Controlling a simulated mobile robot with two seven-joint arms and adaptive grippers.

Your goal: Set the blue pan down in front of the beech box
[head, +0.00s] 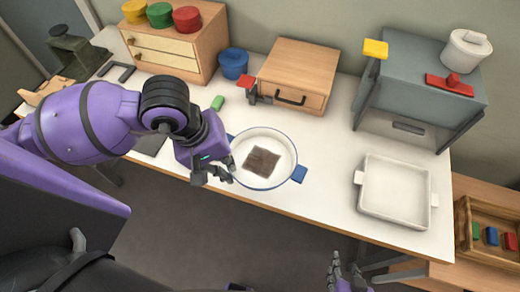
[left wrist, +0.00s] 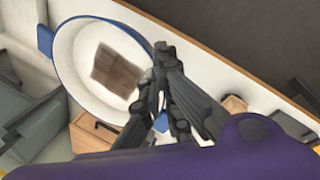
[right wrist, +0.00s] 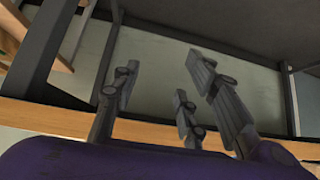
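The blue pan (head: 282,145), white inside with a blue rim and blue handles, is over the front middle of the table with a brown square (head: 262,162) in it. It also shows in the left wrist view (left wrist: 75,52). I cannot tell whether the pan touches the table. The beech box (head: 297,72), with a black drawer handle, stands behind the pan. My right gripper (right wrist: 160,85) is open and empty, low in front of the table.
A blue pot (head: 233,62) stands left of the box. A grey oven (head: 420,85) and a white tray (head: 395,192) are at the right. The table (head: 325,140) is bare right of the pan.

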